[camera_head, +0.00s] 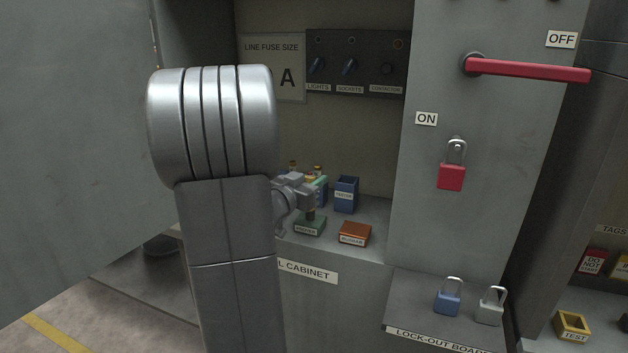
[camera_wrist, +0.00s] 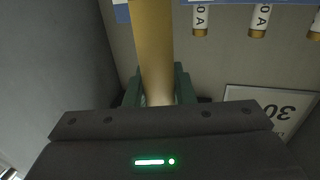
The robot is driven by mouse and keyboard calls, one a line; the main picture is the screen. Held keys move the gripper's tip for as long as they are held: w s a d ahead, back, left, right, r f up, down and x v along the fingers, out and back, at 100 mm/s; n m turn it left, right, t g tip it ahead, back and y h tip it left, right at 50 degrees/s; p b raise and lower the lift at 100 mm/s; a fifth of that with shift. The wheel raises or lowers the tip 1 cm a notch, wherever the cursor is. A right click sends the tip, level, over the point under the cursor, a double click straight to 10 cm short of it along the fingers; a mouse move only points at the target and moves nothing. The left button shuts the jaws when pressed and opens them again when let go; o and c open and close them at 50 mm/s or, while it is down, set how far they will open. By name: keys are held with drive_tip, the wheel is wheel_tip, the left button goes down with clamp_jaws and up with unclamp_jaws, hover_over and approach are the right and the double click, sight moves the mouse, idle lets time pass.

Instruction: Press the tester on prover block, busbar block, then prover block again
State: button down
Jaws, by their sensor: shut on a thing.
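The green prover block (camera_head: 309,226) sits on the cabinet shelf, with its label on the front. The orange-brown busbar block (camera_head: 354,234) sits to its right. My gripper (camera_head: 309,203) is above the prover block, partly hidden by my own arm. In the wrist view my gripper (camera_wrist: 158,92) is shut on a yellow-tan cylinder, the tester (camera_wrist: 152,40). In the head view a short dark piece shows between gripper and prover block; I cannot tell whether it touches the block.
A blue labelled holder (camera_head: 346,195) stands behind the blocks. A grey panel with a red handle (camera_head: 528,67) and red padlock (camera_head: 452,176) stands to the right.

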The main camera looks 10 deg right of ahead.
wheel_tip(320, 180, up, 7)
drive_tip(key=p, duration=0.6)
drive_tip(key=shift+f, duration=0.1)
idle(0.9)
